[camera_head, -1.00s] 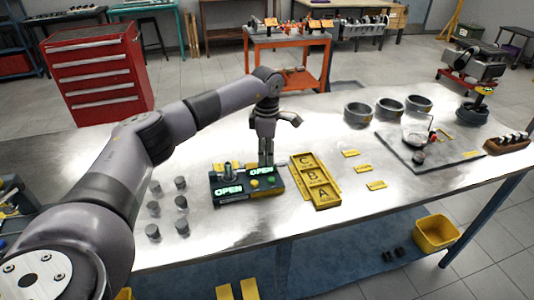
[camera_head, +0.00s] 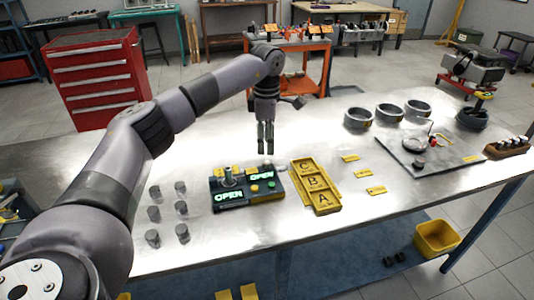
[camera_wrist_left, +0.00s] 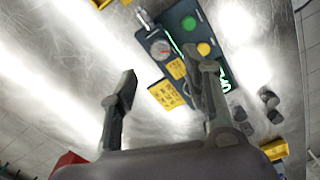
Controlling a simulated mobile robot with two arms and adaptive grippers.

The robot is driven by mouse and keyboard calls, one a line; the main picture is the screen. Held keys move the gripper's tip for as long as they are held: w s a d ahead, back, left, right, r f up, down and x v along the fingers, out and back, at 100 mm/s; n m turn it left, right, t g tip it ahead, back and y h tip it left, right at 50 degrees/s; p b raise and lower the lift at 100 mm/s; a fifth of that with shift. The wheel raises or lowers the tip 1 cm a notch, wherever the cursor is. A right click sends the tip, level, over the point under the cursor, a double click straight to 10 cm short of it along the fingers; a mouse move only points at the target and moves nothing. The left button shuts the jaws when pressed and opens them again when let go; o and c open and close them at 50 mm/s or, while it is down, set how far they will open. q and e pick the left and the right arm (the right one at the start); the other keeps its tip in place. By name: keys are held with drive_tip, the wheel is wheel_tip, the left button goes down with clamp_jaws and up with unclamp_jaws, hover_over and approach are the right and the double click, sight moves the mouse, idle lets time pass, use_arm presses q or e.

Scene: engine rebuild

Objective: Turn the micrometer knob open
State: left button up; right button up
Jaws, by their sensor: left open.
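The dark gauge box (camera_head: 246,199) stands on the metal bench with two lit green displays that both read OPEN. A small grey upright part (camera_head: 229,177) stands at its back left, and a small light knob-like part (camera_head: 267,164) shows at its back right. I cannot tell for sure which is the micrometer knob. In the left wrist view the box (camera_wrist_left: 190,18) shows a round dial (camera_wrist_left: 160,50) with a red needle and a silver stem (camera_wrist_left: 144,18). My left gripper (camera_head: 266,150) points down above the box's back right, open and empty. Its fingers stand apart in the wrist view (camera_wrist_left: 166,88). My right gripper is not in view.
A yellow tray (camera_head: 329,206) marked C, B, A lies right of the box. Several grey cylinders (camera_head: 153,214) stand to its left. Yellow labels (camera_head: 376,190), dark rings (camera_head: 358,118) and a plate with a stand (camera_head: 440,155) are farther right. Bare bench lies behind the box.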

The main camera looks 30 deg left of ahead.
sight(267, 161)
use_arm(q)
wheel_tip(267, 161, up, 5)
drive_tip(key=shift+r, duration=0.1)
idle(0.7)
